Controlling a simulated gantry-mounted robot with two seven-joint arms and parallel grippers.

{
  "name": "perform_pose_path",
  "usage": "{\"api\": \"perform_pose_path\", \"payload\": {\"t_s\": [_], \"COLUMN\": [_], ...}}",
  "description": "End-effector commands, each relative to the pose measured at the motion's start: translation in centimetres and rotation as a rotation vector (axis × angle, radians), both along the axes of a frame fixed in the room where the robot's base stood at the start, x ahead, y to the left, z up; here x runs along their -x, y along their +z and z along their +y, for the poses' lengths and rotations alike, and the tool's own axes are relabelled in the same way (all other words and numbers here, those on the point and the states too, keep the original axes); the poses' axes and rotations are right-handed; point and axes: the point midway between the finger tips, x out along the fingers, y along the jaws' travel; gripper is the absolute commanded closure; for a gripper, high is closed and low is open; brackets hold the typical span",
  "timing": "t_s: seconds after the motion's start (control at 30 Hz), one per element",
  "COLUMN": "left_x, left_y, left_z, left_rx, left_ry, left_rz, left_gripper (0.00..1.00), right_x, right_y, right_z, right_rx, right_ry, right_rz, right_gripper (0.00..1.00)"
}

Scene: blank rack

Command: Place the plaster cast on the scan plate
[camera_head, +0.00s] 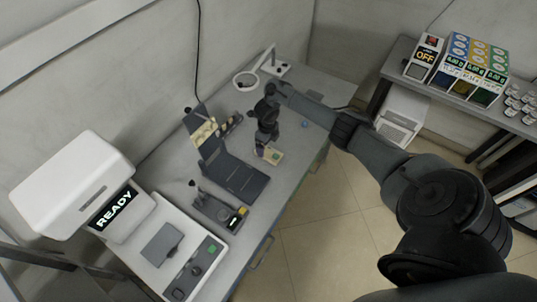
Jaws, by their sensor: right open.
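The scan plate (162,245) is a dark grey square on the white base of the scanner, whose screen reads READY, at the lower left. It looks bare. A small pale cream block (273,156), which looks like the plaster cast, sits on the bench near its front edge. My right gripper (262,151) points down right beside this block, at its left in the picture. It is open; the small view does not show whether the fingers touch the block. My left gripper is out of view.
A dark rack (234,176) with cream pieces at its back stands mid-bench. A small dark device (215,211) stands between rack and scanner. A ring lamp (246,81) is at the far end. Colourful boxes (470,70) stand on a side shelf.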

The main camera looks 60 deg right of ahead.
Motion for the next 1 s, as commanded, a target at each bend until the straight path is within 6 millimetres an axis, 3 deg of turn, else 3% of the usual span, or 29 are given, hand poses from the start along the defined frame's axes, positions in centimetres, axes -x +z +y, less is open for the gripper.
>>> {"api": "perform_pose_path", "payload": {"t_s": [0.3, 0.63, 1.0], "left_x": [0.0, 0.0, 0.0], "left_y": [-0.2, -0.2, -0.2], "left_z": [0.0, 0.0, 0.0], "left_rx": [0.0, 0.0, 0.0], "left_ry": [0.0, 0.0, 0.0], "left_rz": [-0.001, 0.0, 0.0], "left_gripper": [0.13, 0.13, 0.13], "right_x": [0.4, 0.4, 0.4], "right_y": [-3.9, -4.3, -4.2], "right_z": [0.2, 0.2, 0.1], "right_rx": [-0.001, 0.0, 0.0], "right_ry": [-0.002, 0.0, 0.0], "right_rz": [0.001, 0.0, 0.0], "right_gripper": [0.08, 0.08, 0.65]}}
